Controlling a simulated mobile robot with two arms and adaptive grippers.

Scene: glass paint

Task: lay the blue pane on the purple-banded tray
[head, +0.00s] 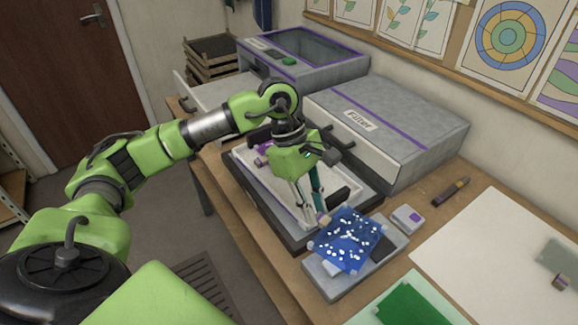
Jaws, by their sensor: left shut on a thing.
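The blue pane (352,243), speckled with white bits, is at the front centre of the bench. My left gripper (322,217) points down and is shut on its upper-left edge. The pane overlaps a grey slab (321,286) in the picture; I cannot tell whether it touches it. A pale tray (283,205) in a dark frame lies behind and left of the pane, partly hidden by my left gripper. My right gripper is not in view.
A grey box marked Filter (400,125) and a purple-trimmed cabinet (300,62) stand behind. A green sheet (412,302) and a large white sheet (485,255) cover the right front.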

